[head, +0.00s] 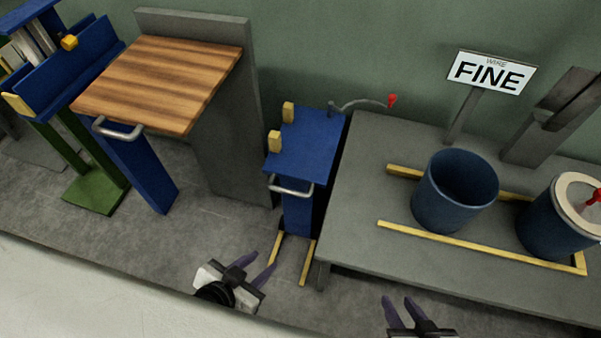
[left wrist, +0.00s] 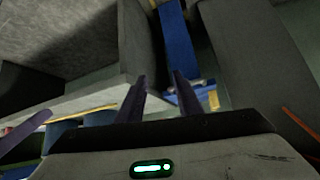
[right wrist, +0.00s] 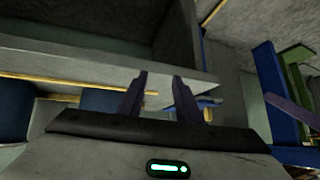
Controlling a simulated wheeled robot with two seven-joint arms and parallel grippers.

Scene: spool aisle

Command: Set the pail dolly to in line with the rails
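The pail dolly appears to be the blue stand (head: 306,145) with a flat top, a grey front handle (head: 291,187) and two yellow blocks on its left edge. It stands just left of a grey table (head: 345,200). Two yellow rails (head: 470,245) lie on the table, on either side of a blue pail (head: 455,192). My left gripper (head: 262,263) is open and empty, in front of and below the dolly. My right gripper (head: 398,300) is open and empty in front of the table. Neither touches the handle.
A second pail (head: 548,232) with a pale lid stands at the right. A "FINE" sign (head: 491,72) is behind. Left of the dolly are a wood-topped stand (head: 160,80) and a blue-green rack (head: 95,190). Yellow floor strips (head: 308,262) lie below the dolly.

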